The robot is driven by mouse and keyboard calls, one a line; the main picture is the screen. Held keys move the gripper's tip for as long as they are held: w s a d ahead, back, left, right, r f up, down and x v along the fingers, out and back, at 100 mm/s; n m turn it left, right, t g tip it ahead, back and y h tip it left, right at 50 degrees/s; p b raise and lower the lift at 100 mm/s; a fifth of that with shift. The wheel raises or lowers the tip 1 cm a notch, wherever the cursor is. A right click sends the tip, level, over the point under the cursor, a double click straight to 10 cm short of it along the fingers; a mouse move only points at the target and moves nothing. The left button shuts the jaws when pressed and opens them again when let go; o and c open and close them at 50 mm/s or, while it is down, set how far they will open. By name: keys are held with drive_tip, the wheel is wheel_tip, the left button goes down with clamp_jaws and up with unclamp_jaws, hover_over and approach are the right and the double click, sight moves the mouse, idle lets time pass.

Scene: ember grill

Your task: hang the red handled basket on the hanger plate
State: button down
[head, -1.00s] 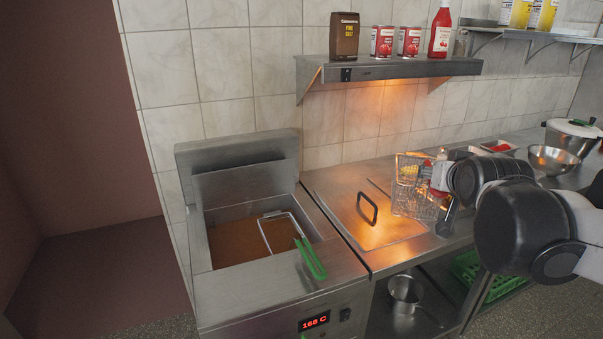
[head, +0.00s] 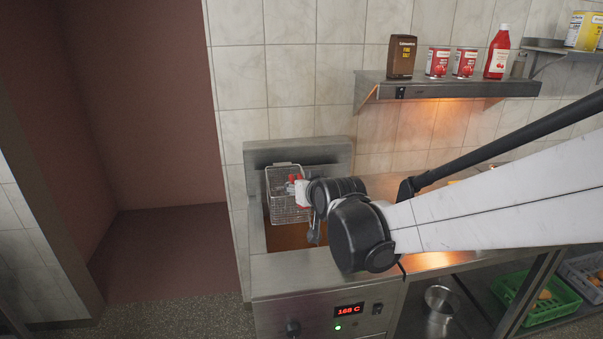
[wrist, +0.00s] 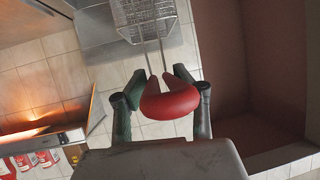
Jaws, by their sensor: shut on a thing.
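The red handled basket is a wire mesh basket (head: 286,207), held over the fryer at its back in the head view. In the wrist view its mesh (wrist: 143,18) is at the top, and its red handle (wrist: 168,104) lies between my fingers. My gripper (head: 302,193) is shut on that handle; its fingers also show in the wrist view (wrist: 163,94). The steel hanger plate (head: 330,156) is the raised panel at the fryer's back. The basket overlaps its front in the head view; I cannot tell whether they touch.
The fryer's oil (head: 286,238) lies below the basket. A shelf (head: 445,85) with a brown container, red cans and a red bottle is on the wall to the right. My arm hides much of the counter. A green crate (head: 537,297) is low at right.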

sight(297, 178)
drive_tip(key=shift+w+a, duration=0.2)
drive_tip(key=shift+w, duration=0.9)
drive_tip(key=shift+w+a, duration=0.15)
drive_tip(key=shift+w, duration=0.95)
drive_tip(key=shift+w+f+b, duration=0.15)
drive_tip(key=shift+f+b, duration=1.3)
drive_tip(key=shift+f, duration=0.1)
drive_tip(key=shift+f+b, duration=0.35)
drive_tip(key=shift+f, duration=0.1)
drive_tip(key=c, duration=1.3)
unclamp_jaws()
drive_tip(key=shift+o, duration=0.2)
drive_tip(key=v, duration=1.2)
drive_tip(key=s+d+f+m+g+h+b, duration=0.1)
drive_tip(key=s+d+f, duration=0.2)
drive_tip(key=s+d, duration=0.3)
drive_tip(key=s+d+f+m+g+h+b, duration=0.1)
drive_tip(key=s+d+f, duration=0.3)
drive_tip(key=s, duration=0.7)
drive_tip(key=s+d+f+m+g+h, duration=0.1)
drive_tip(key=s+d+f+g+h, duration=0.1)
drive_tip(key=s+d, duration=0.5)
drive_tip(key=shift+s+d+f+g+b, duration=0.35)
drive_tip(key=shift+s+f+g, duration=0.3)
drive_tip(key=shift+s, duration=0.6)
